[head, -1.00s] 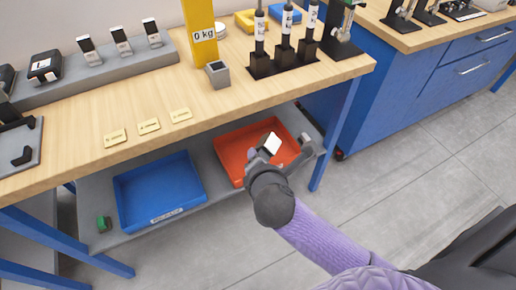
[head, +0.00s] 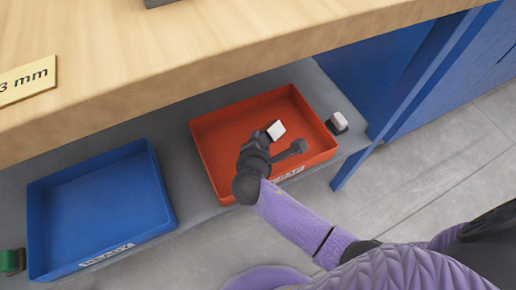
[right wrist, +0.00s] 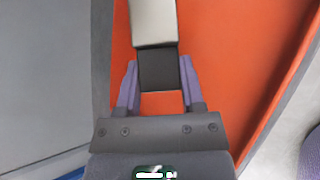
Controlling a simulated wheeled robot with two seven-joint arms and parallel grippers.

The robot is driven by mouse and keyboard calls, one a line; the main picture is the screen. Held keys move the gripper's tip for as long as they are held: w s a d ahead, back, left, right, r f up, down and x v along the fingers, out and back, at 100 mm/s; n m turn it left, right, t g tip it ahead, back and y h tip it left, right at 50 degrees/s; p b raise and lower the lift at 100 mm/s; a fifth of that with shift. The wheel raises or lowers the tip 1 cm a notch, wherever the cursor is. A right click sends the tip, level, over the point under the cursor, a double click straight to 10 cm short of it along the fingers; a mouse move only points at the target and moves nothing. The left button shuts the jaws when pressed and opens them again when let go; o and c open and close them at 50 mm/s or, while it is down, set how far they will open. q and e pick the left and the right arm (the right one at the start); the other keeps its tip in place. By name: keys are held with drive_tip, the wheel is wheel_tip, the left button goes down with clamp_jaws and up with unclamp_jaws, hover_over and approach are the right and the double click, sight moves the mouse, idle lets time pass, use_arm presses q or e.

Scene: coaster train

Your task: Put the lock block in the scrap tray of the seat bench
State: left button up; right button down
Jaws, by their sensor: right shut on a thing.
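The lock block (head: 276,130), white with a dark end, is in the jaws of my right gripper (head: 268,139). In the right wrist view the block (right wrist: 156,25) shows its pale part and black part between the purple fingers of the gripper (right wrist: 158,80). The gripper is shut on it, above the orange-red tray (head: 215,150) on the lower shelf. Red tray floor also fills much of the right wrist view (right wrist: 235,60). The tray's front label is partly covered by my arm. My left gripper is not in view.
A blue tray (head: 60,215) labelled READY stands left of the red one. A small dark block with a white top (head: 337,122) sits on the shelf just right of the red tray. The wooden bench top (head: 200,50) overhangs behind, and a blue leg (head: 375,150) stands at right.

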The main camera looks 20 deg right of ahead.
wheel_tip(320, 180, down, 3)
drive_tip(key=shift+b, duration=0.75)
drive_tip(key=shift+r, duration=0.3)
drive_tip(key=shift+f, duration=0.65)
drive_tip(key=shift+c, duration=0.9)
unclamp_jaws()
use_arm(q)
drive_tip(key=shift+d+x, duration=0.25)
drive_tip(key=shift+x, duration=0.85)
